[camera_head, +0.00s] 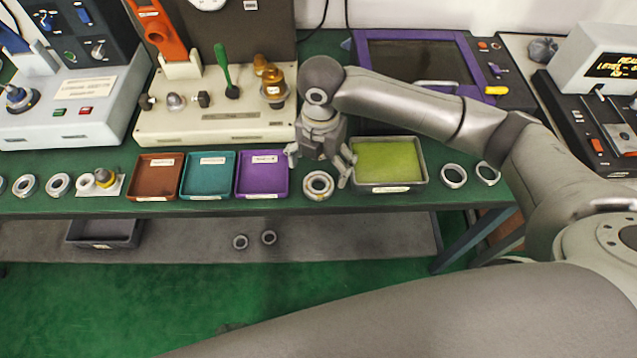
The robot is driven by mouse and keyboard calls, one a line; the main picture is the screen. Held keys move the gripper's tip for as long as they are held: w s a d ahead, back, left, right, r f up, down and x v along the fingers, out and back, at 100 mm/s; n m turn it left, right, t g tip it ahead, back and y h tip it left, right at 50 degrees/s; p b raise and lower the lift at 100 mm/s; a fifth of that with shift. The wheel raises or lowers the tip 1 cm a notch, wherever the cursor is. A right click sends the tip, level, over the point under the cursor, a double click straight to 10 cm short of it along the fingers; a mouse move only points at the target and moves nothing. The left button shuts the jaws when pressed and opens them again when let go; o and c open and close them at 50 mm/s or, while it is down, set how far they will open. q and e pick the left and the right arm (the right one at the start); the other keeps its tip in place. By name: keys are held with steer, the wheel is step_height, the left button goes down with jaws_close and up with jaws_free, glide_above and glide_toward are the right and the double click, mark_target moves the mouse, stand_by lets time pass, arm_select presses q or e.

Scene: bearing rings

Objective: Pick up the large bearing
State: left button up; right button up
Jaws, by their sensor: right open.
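A thick metal bearing ring (319,186) lies flat on the green table between the purple tray and the yellow-green tray. It looks like the large bearing. My right gripper (320,172) is open above it, with one finger to its left and one to its right. I cannot tell whether the fingers touch the ring. Thinner rings (453,175) lie to the right of the yellow-green tray, and several rings (58,184) lie at the left of the table. My left gripper is not in view.
A brown tray (154,197), a teal tray (207,195) and a purple tray (261,195) stand in a row left of the bearing. The yellow-green tray (424,179) stands close on the right. Consoles line the back. Two rings (240,242) lie on the lower shelf.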

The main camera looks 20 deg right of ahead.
mark_target(319, 187)
steer(key=shift+w+a+f+p, duration=0.15)
steer(key=shift+f+p, duration=0.1)
steer(key=shift+f, duration=1.45)
steer(key=shift+w+d+f+p, duration=0.1)
steer(key=shift+f+p, duration=0.1)
steer(key=shift+f, duration=1.5)
steer(key=c, duration=1.4)
